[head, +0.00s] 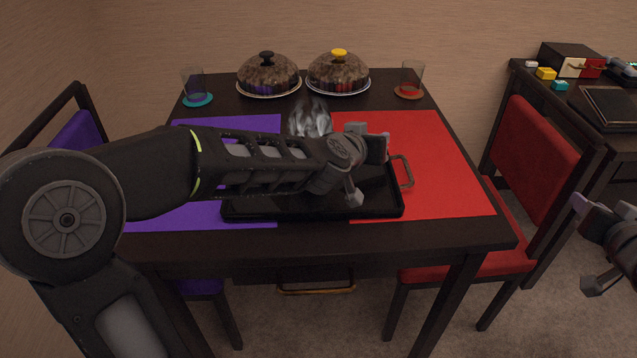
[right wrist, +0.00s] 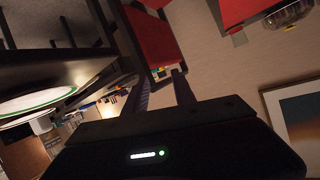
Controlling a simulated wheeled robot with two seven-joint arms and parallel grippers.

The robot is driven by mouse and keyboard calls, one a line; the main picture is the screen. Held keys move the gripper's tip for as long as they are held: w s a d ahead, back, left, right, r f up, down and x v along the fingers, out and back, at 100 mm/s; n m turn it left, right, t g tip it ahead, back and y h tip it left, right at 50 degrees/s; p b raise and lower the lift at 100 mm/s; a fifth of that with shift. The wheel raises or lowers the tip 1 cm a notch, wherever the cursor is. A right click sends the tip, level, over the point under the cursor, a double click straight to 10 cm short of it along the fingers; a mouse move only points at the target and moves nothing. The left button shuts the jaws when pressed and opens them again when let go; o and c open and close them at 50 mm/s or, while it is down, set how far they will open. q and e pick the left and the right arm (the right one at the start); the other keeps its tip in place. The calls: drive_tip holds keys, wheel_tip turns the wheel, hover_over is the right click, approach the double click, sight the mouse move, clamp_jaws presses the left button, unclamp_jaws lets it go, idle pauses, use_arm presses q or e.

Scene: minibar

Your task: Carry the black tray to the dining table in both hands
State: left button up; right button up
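The black tray (head: 312,208) lies on the dining table (head: 310,236), across the inner parts of the purple and red mats. Its right handle (head: 405,172) shows; its left end is partly hidden behind my left arm. My left gripper (head: 366,170) is over the tray's right half, short of that handle, with its fingers apart and nothing seen between them. I cannot tell whether it touches the tray. My right gripper (head: 588,244) is at the right picture edge, away from the table, open and empty. Its spread fingers also show in the right wrist view (right wrist: 163,92).
Two covered cakes (head: 268,75) (head: 338,72) and two glasses on coasters (head: 197,88) (head: 411,80) stand at the table's back. A red chair (head: 540,150) is on the right, a purple chair (head: 78,135) on the left. A dark side desk (head: 590,125) stands at right.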

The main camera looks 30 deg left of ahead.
drive_tip(key=v, duration=1.2)
idle(0.6)
